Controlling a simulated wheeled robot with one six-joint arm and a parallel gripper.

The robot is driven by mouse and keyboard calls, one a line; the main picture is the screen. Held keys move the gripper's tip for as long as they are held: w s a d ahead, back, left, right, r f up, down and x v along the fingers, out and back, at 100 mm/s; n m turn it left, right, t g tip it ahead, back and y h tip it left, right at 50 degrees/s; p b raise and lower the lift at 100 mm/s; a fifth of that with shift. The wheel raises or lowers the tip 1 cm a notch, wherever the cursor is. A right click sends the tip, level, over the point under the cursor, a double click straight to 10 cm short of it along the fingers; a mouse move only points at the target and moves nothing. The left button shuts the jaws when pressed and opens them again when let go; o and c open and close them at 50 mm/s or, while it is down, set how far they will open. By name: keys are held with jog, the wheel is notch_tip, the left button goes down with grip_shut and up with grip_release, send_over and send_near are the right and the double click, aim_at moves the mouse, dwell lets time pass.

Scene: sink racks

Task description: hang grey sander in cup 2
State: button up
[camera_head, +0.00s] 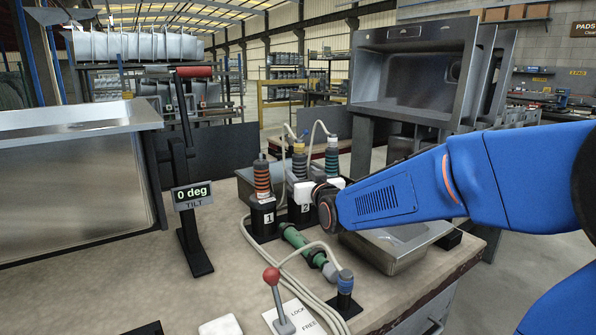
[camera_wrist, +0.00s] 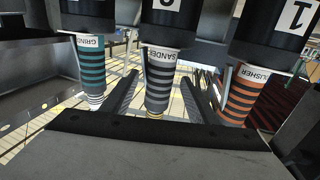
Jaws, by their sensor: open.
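The grey sander (camera_wrist: 159,80), striped grey and black, stands upright in the middle holder. In the head view the sander (camera_head: 299,163) has a yellow top with a pale hose, and it rises behind cup 2 (camera_head: 302,213). My gripper (camera_wrist: 160,84) is open, with one dark finger on each side of the sander. No clear grip on it shows. In the head view my wrist hides the fingers and part of the cups.
An orange-striped tool (camera_head: 262,181) stands in cup 1 (camera_head: 264,217); a teal-striped tool (camera_head: 332,158) stands on the other side. A green tool (camera_head: 296,240) lies on the bench in front. A red-knobbed lever (camera_head: 272,277), hoses and a metal basin (camera_head: 394,250) are near.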

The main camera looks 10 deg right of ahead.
jog(key=s+d, duration=0.1)
jog(key=s, duration=1)
jog(key=shift+s, duration=0.2)
